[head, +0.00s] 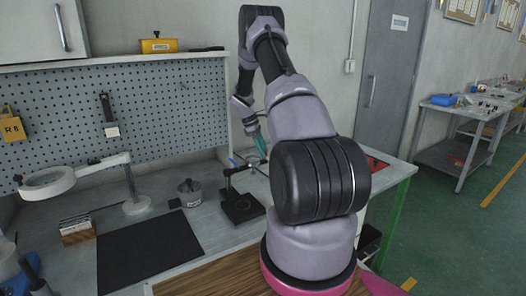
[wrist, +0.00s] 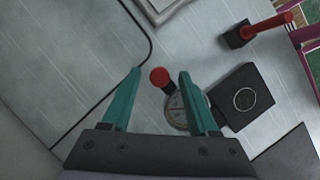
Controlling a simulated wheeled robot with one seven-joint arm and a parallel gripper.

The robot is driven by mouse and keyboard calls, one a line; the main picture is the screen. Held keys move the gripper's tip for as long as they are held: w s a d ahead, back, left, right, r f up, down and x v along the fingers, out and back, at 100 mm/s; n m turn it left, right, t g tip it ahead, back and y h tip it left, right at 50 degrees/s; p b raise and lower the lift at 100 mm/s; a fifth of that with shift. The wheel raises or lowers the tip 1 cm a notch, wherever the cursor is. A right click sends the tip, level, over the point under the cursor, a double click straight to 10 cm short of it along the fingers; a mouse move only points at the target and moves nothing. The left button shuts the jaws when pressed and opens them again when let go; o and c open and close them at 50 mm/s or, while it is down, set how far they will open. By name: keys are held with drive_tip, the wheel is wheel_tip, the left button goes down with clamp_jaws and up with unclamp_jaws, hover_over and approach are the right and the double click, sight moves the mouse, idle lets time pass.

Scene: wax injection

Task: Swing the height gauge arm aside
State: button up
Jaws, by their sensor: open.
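The height gauge (head: 241,207) stands on the bench in the head view, with a square black base, an upright post and a short dark arm (head: 236,170) near its top. In the wrist view its black base (wrist: 241,98) with a ring mark lies right of my fingers. A round dial (wrist: 177,113) shows between the fingers, partly hidden by the right one. A red round knob (wrist: 160,77) shows between the teal fingertips. My gripper (wrist: 160,71) is open and empty; it also shows in the head view (head: 261,146), above and right of the gauge. I cannot tell whether it touches the knob.
A red-handled tool (wrist: 268,27) lies or stands at the upper right of the wrist view. A dark cable (wrist: 145,30) crosses the bench there. In the head view a ring lamp (head: 47,183), a small pot (head: 190,193) and a black mat (head: 150,250) are to the left.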

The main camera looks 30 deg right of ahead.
drive_tip(key=v, duration=1)
drive_tip(key=shift+r, duration=0.35)
drive_tip(key=shift+a, duration=0.1)
drive_tip(key=s+a+r+m+t+y, duration=0.1)
drive_tip(key=s+a+r+m+t, duration=0.1)
drive_tip(key=s+a+r, duration=0.35)
drive_tip(key=s+a+r+m+t, duration=0.1)
drive_tip(key=s+a+r+m, duration=0.15)
drive_tip(key=r, duration=0.65)
drive_tip(key=s+a+r+m+t+y, duration=0.1)
drive_tip(key=s+a+r+m+t, duration=0.1)
drive_tip(key=s+a+r, duration=0.4)
drive_tip(key=s+a+r+m+t+y, duration=0.1)
drive_tip(key=s+a+r+m, duration=0.1)
drive_tip(key=s, duration=0.5)
drive_tip(key=s+a+r+m+t+y, duration=0.1)
drive_tip(key=s+a+r+m+t, duration=0.1)
drive_tip(key=s+a, duration=0.3)
drive_tip(key=s+a+r+m+t+y, duration=0.1)
drive_tip(key=s+a+r+m+t, duration=0.1)
drive_tip(key=s, duration=0.7)
drive_tip(key=shift+s+a+m, duration=0.25)
drive_tip(key=shift+a+m, duration=0.5)
drive_tip(key=shift+a, duration=0.2)
